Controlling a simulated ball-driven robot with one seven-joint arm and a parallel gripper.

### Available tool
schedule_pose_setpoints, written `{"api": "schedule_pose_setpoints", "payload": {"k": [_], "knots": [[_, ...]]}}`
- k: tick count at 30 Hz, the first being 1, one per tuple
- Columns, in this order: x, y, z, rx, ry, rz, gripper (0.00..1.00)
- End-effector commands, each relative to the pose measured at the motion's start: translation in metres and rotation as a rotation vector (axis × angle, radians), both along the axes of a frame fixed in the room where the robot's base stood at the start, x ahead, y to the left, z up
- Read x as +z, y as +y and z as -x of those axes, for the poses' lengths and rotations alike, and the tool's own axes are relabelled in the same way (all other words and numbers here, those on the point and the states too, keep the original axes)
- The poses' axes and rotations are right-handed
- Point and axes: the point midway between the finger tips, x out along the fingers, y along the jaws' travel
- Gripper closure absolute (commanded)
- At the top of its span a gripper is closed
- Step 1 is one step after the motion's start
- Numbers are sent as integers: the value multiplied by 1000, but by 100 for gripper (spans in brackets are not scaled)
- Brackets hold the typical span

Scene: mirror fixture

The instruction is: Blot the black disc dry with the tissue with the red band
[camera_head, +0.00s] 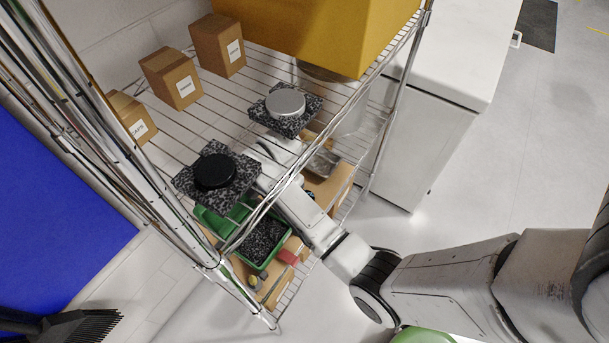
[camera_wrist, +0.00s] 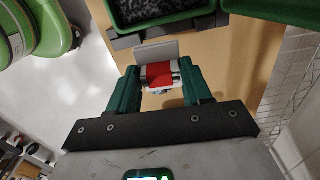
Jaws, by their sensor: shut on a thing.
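The black disc (camera_head: 214,171) lies on a speckled dark plate (camera_head: 240,179) at the near end of the rack's upper wire shelf. My gripper (camera_wrist: 160,84) is shut on the tissue with the red band (camera_wrist: 159,76) in the wrist view. The tissue is pale, and the red band faces the camera between the green fingers. In the head view my arm reaches in below the upper shelf, and the gripper and held tissue cannot be made out there. The gripper is apart from the black disc.
A silver disc (camera_head: 285,102) sits on a second speckled plate. Several cardboard boxes (camera_head: 172,78) and a yellow crate (camera_head: 318,28) stand on the upper shelf (camera_head: 203,125). A green bin (camera_head: 272,259) of dark granules is below; a green bin (camera_wrist: 194,19) shows beyond my fingers. Rack posts flank the shelf.

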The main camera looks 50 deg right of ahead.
Motion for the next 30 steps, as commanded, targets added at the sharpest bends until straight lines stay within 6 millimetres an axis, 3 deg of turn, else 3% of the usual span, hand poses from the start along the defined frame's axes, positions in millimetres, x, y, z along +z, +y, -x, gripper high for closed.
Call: {"api": "schedule_pose_setpoints", "payload": {"k": [9, 15, 23, 30], "knots": [[7, -46, 11, -488, 0, 0, 75], [9, -63, 15, -677, -1, 0, 75], [6, -68, 17, -744, 0, 0, 75], [-7, -67, 18, -742, 2, 0, 75]]}}
